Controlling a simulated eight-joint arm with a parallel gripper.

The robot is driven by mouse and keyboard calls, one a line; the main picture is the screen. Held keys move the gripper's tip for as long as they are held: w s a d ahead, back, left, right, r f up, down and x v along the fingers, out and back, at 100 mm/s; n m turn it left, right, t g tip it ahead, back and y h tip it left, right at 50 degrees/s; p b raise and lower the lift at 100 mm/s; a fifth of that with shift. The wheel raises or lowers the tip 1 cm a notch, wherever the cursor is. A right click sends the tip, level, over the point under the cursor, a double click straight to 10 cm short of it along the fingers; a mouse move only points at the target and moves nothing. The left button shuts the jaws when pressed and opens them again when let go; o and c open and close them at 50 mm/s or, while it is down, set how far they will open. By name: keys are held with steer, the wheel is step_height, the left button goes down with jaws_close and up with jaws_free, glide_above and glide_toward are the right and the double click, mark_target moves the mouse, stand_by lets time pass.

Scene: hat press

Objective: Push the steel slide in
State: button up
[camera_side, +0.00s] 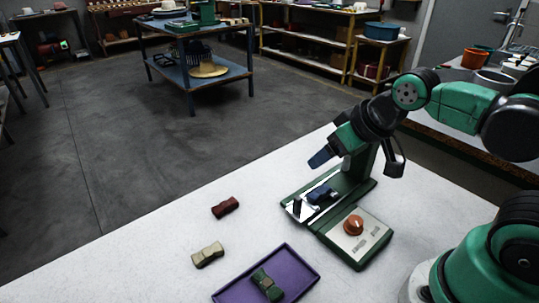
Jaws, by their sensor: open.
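The hat press is a green base with an upright green column (366,160) on the white table. The shiny steel slide (292,208) lies on the base at its left end, in front of the column. A dark blue bow (322,195) sits on the slide, with a small dark upright piece near its left end. My gripper (356,167) is open, above and behind the slide, with one finger to the left of the column and one to the right. It appears empty and apart from the slide. The arm partly hides the column's top.
A control box with an orange-red button (353,225) adjoins the press in front. A dark red bow (225,208) and a beige bow (208,254) lie on the white table to the left. A purple tray (300,262) holds a green bow (267,285).

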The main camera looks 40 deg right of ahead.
steer(key=shift+w+r, duration=0.15)
steer(key=shift+r, duration=0.05)
